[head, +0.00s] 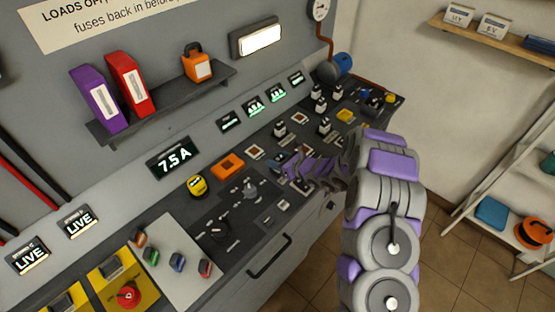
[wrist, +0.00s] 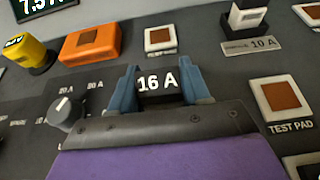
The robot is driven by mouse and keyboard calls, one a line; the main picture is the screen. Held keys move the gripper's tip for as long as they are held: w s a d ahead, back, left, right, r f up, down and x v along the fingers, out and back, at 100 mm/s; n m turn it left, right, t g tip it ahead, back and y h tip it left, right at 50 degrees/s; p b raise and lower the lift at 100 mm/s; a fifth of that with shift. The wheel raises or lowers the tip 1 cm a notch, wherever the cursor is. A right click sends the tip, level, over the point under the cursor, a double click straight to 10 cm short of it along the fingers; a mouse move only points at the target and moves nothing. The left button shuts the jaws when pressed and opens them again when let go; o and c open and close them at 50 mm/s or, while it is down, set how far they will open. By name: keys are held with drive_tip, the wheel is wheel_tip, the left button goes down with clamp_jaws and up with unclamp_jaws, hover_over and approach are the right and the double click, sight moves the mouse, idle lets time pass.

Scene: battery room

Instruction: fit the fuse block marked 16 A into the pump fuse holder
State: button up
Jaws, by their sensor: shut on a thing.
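In the wrist view, the two blue fingers of my gripper (wrist: 160,88) are shut on a dark block marked 16 A (wrist: 158,83). Its lettered face is towards the camera and its underside is hidden. In the head view, my gripper (head: 300,170) is low over the bench panel, right of the orange block, and the held block is too small to make out. Several black-and-white fittings (head: 280,130) stand farther along the panel. One of them (wrist: 246,14) shows in the wrist view beside a plate ending in 10 A. I cannot tell which is the pump fuse holder.
A yellow plug (wrist: 28,54), an orange block (wrist: 90,44), a rotary knob (wrist: 66,108) and a test pad (wrist: 282,98) surround my gripper. Several small coloured blocks (head: 177,262) lie on a pale plate at front left. A shelf (head: 160,105) holds binders and a padlock.

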drive_tip(key=shift+f, duration=0.15)
drive_tip(key=o, duration=0.9)
drive_tip(key=shift+v, duration=5.55)
